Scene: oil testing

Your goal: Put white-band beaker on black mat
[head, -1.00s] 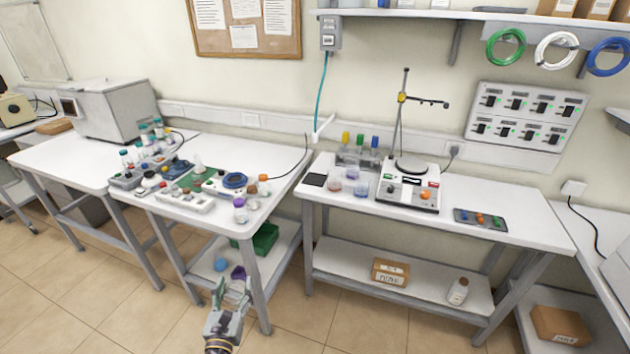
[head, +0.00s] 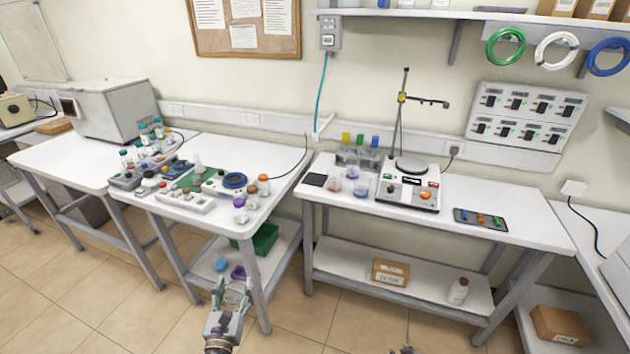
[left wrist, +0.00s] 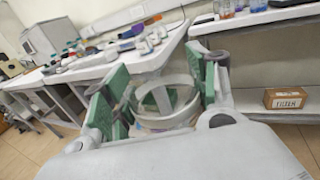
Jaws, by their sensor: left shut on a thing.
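My left gripper (head: 233,290) is low in front of the left table. It is shut on a clear beaker with a white band, which shows best in the left wrist view (left wrist: 168,103) between the green finger pads. The black mat (head: 314,179) lies at the left end of the right table, far up and to the right of my left gripper. Its surface looks bare. A small dark part at the bottom edge may be the tip of my right gripper (head: 401,349); its jaws cannot be made out.
Several beakers with coloured contents (head: 361,189) stand just right of the mat. A rack of coloured bottles (head: 358,157) is behind them, and a hotplate with a stand (head: 408,189) is further right. The left table (head: 190,222) is crowded; floor shows between the tables.

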